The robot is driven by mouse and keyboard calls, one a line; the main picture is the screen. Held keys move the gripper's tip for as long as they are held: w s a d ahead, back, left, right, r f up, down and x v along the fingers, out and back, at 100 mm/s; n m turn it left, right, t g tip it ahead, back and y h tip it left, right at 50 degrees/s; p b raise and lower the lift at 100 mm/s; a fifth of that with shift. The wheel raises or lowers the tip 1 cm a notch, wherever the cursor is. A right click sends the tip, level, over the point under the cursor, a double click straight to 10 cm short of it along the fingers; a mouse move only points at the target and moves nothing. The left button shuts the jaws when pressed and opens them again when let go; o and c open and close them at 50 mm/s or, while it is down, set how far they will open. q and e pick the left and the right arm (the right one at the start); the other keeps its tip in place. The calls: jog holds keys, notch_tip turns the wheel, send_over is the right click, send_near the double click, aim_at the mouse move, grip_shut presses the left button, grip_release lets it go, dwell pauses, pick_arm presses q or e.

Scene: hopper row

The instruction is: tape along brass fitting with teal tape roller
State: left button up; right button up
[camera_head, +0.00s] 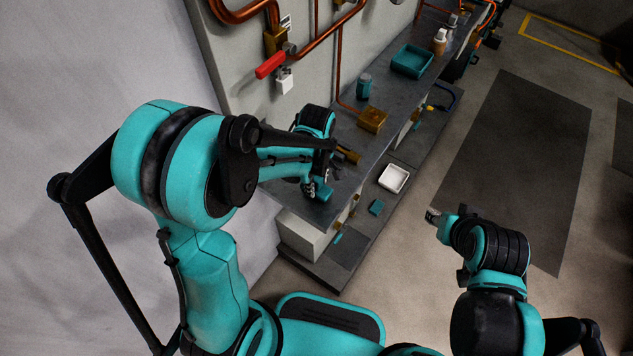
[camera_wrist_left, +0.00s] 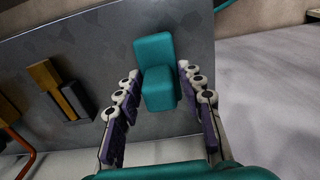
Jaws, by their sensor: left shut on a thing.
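The teal tape roller (camera_wrist_left: 157,62) is a blocky teal piece between the fingers of my left gripper (camera_wrist_left: 158,78) in the left wrist view. The gripper is shut on it, over the grey bench top. In the head view the roller (camera_head: 323,193) shows below my left gripper (camera_head: 314,187), near the bench's near end. A brass fitting (camera_head: 348,154) lies on the bench just beyond the gripper, partly hidden by it. A brass piece with a dark part (camera_wrist_left: 45,76) shows at left in the wrist view, apart from the roller. My right gripper (camera_head: 433,215) is over the floor; its fingers are too small to read.
Farther along the bench (camera_head: 400,88) stand a brass-coloured box (camera_head: 372,120), a teal canister (camera_head: 364,86), a teal tray (camera_head: 411,61) and bottles. A white tray (camera_head: 393,179) and a small teal item (camera_head: 376,207) lie on the lower ledge. Copper pipes run along the wall.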

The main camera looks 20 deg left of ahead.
pick_arm(q)
jog(key=shift+r+p, duration=1.9)
jog(key=shift+r, duration=0.9)
jog(key=shift+f, duration=0.1)
